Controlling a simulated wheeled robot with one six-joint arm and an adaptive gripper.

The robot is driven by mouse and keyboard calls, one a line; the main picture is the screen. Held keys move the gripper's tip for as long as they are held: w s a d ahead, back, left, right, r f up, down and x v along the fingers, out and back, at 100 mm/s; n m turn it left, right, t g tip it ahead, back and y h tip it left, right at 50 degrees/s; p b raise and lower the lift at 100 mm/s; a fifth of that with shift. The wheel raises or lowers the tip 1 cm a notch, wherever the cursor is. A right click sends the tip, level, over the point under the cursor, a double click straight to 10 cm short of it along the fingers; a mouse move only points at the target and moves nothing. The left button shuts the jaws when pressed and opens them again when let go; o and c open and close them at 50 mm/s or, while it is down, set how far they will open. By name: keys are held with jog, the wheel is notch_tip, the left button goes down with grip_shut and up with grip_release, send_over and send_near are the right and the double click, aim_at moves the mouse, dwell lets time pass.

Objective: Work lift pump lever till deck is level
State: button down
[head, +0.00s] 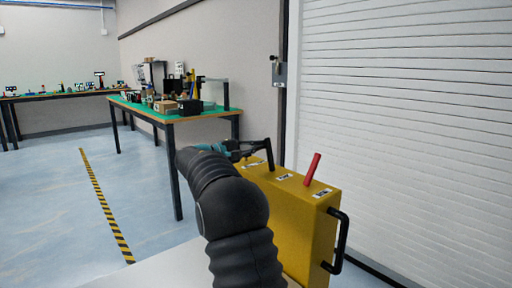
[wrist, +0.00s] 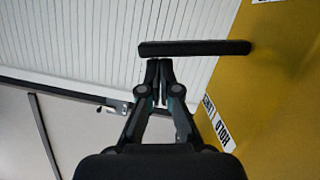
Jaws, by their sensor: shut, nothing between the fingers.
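A yellow pump box (head: 290,220) stands at the right in the head view. A black lever (head: 270,155) rises from its top, and a red lever (head: 312,169) leans up beside it. My gripper (head: 262,146) is at the upper end of the black lever. In the wrist view my gripper (wrist: 159,66) is shut and empty, its tips right at the side of the black lever (wrist: 195,48). I cannot tell whether they touch. The yellow box (wrist: 275,90) shows there with a label reading "HOLD" (wrist: 234,150). I cannot make out a deck.
A black handle (head: 340,242) sticks out of the box's right side. A white roller shutter (head: 400,110) is behind it. A green-topped workbench (head: 140,105) with boxes and tools stands beyond my arm. The blue floor (head: 60,200) at left is clear, with a striped line (head: 105,205).

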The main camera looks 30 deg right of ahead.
jog(key=shift+s+r+m+b, duration=0.15)
jog(key=shift+s+m+b, duration=0.15)
jog(key=shift+m+b, duration=0.25)
jog(key=s+m+b, duration=0.2)
jog(key=b, duration=0.1)
jog(key=shift+d+r+m+y, duration=0.2)
jog(key=shift+m+y, duration=0.15)
jog(key=shift+y, duration=0.05)
jog(key=s+m+b, duration=0.1)
jog(key=b, duration=0.1)
jog(key=s+m+b, duration=0.1)
jog(key=m+b, duration=0.1)
jog(key=shift+s+d+r+m+t+y, duration=0.2)
jog(key=shift+s+m+t+y, duration=0.1)
jog(key=shift+s+y, duration=0.1)
jog(key=shift+r, duration=0.15)
jog(key=shift+w+r+p, duration=0.3)
jog(key=shift+w+p, duration=0.1)
jog(key=shift+p, duration=0.15)
jog(key=w+a+r+p, duration=0.1)
jog(key=w+a+p, duration=0.2)
jog(key=a, duration=0.7)
jog(key=shift+w+a+r, duration=0.25)
jog(key=shift+w+r, duration=0.15)
jog(key=shift+w, duration=0.05)
